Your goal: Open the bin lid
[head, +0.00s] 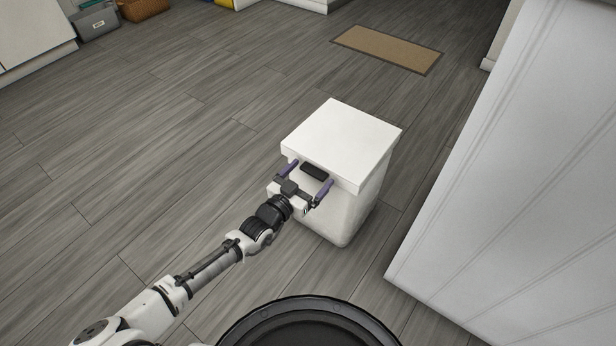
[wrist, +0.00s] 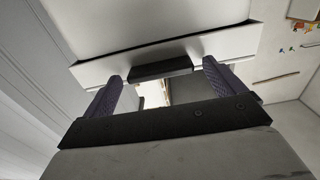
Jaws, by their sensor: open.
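The white bin (head: 346,215) stands upright on the floor, with its flat white lid (head: 342,140) down on top. A dark handle (head: 314,171) sits on the lid's front edge; it also shows in the wrist view (wrist: 160,70). My gripper (head: 306,176) is open at the front of the bin, its two purple fingers apart on either side of the handle. In the wrist view my gripper (wrist: 158,75) has the handle between and just beyond its fingertips. I cannot tell whether the fingers touch the lid. Nothing is held.
A white panelled cabinet (head: 530,170) stands close to the right of the bin. A brown mat (head: 387,48) lies on the floor behind it. Grey wooden floor (head: 150,150) is clear to the left. Baskets (head: 140,8) stand at the far left.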

